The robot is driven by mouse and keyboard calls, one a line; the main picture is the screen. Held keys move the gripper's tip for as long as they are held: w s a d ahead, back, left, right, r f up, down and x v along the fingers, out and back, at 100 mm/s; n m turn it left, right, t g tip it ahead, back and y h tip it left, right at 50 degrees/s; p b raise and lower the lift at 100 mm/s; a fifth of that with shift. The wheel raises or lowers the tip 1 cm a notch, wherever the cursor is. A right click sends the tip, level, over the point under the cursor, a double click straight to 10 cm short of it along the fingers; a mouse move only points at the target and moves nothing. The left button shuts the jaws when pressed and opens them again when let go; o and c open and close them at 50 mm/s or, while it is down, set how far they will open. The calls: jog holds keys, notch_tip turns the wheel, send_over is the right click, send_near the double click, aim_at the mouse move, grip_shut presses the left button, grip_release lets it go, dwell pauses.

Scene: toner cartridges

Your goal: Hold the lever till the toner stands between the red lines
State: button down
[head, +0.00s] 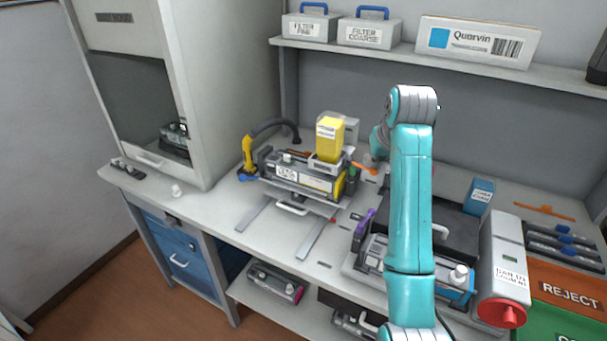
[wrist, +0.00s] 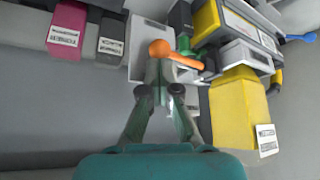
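The orange lever (wrist: 188,61) has a round knob and shows just beyond my fingertips in the wrist view. In the head view the lever (head: 369,170) is at the right end of the filling station. My gripper (wrist: 165,77) has its two fingers brought together at the lever's knob; I cannot tell whether they press on it. In the head view my arm hides much of the gripper. The yellow toner bottle (head: 329,140) stands upright above a cartridge (head: 303,177); it also shows in the wrist view (wrist: 240,108). I cannot make out the red lines or the toner level.
A black hose with a yellow handle (head: 249,155) stands left of the station. An orange REJECT tray (head: 570,293) is at right. The left worktop is mostly clear.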

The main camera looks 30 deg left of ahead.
jog(key=shift+f, duration=1.1)
dwell(6.9)
